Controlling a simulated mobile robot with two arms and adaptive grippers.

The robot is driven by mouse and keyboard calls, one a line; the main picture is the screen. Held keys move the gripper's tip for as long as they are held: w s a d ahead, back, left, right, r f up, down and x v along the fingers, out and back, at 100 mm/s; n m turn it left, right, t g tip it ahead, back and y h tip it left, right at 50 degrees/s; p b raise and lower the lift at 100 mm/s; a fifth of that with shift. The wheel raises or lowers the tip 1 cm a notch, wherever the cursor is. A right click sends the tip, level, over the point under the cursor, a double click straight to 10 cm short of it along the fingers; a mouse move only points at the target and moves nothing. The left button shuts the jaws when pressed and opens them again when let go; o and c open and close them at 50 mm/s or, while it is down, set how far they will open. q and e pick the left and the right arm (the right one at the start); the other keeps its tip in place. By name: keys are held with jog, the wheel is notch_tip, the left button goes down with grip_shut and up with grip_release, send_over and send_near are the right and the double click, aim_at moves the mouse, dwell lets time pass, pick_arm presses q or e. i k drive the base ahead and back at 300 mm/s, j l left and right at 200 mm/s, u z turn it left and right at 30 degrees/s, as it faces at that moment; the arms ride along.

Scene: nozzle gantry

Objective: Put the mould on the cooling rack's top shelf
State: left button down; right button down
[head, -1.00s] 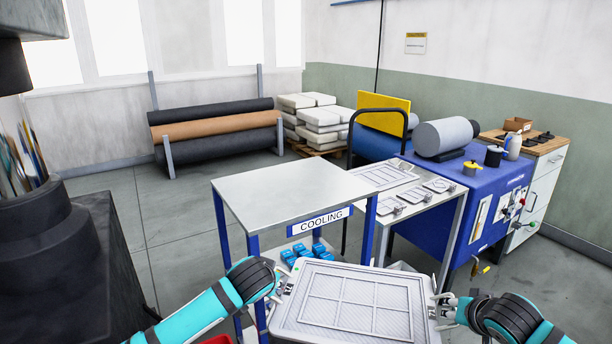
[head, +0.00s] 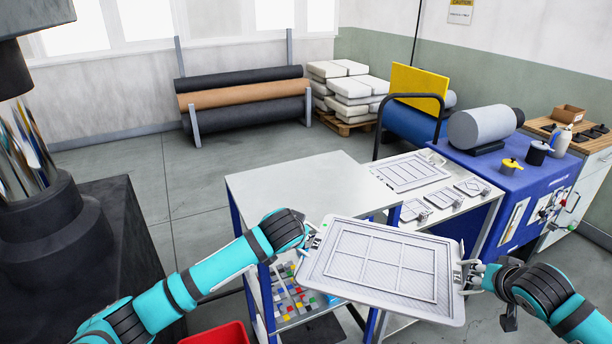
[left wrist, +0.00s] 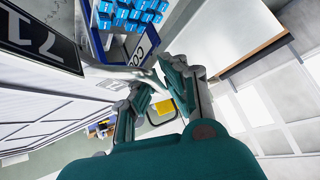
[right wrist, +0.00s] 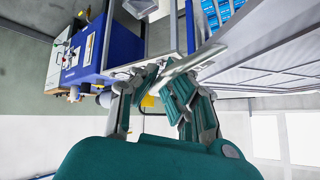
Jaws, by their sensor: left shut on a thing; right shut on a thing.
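The mould is a light grey rectangular tray (head: 350,288) with a ribbed face divided into panels. It is held in the air between my two grippers, tilted in the head view. My left gripper (head: 309,238) is shut on its left edge, and my right gripper (head: 468,274) is shut on its right edge. The cooling rack's top shelf (head: 285,185) is a bare, flat, pale metal plate on blue posts, just behind and left of the mould. The mould hides the rack's front right corner and sign in the head view. The mould also shows in the right wrist view (right wrist: 275,62).
A table with plates (head: 408,172) stands right of the rack, beside a blue machine (head: 520,185). A dark machine (head: 95,235) stands at left, with a red bin (head: 215,336) at the bottom. Small coloured pieces (head: 290,295) lie on a lower rack shelf.

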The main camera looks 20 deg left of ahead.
aim_at(309, 186)
jog(key=i+j, duration=0.3)
jog(key=j, duration=0.2)
jog(key=i+j, duration=0.65)
jog(key=j, duration=0.3)
